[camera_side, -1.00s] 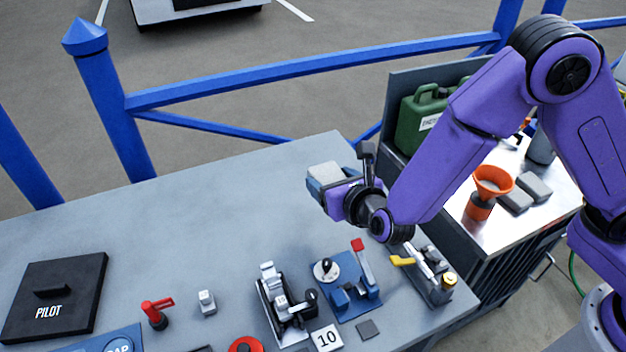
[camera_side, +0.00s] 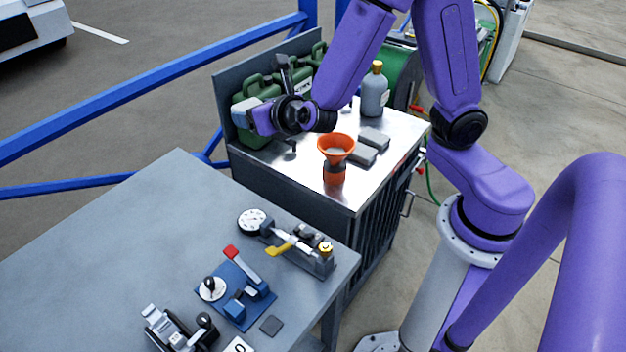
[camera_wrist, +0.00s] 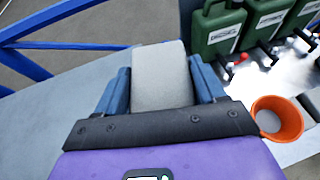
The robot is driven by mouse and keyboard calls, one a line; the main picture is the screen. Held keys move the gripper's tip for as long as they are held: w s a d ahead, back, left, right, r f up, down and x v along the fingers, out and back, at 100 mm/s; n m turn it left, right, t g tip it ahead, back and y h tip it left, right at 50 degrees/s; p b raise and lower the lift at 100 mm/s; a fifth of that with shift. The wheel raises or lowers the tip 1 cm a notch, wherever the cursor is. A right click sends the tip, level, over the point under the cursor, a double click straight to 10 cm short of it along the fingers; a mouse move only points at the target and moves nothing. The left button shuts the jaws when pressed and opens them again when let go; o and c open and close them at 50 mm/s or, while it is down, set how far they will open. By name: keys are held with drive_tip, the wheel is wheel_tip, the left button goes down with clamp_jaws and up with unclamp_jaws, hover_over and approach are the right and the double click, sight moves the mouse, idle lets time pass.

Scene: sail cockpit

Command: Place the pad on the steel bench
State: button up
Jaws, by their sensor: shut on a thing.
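A light grey block-like pad (camera_wrist: 162,75) is held between the two blue fingers of my gripper (camera_wrist: 163,90) in the wrist view. In the side view my gripper (camera_side: 262,118) is shut on the pad (camera_side: 243,111), raised at the left end of the steel bench (camera_side: 290,172), in front of the green cans. The pad looks clear of any surface. The steel bench has a shiny top, and it shows at the right in the wrist view (camera_wrist: 295,150). Two darker grey pads (camera_side: 374,138) (camera_side: 361,155) lie on it.
Green cans (camera_side: 255,92) line the bench's back panel. An orange funnel (camera_side: 336,148) and a grey bottle (camera_side: 374,92) stand on the bench. The grey table (camera_side: 120,220) holds a dial, a clamp and a lever device. Bare bench shows left of the funnel.

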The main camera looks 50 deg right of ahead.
drive_tip(key=s+d+r+m+h, duration=0.1)
drive_tip(key=s+d+r, duration=0.1)
drive_tip(key=d, duration=0.6)
drive_tip(key=shift+r, duration=0.1)
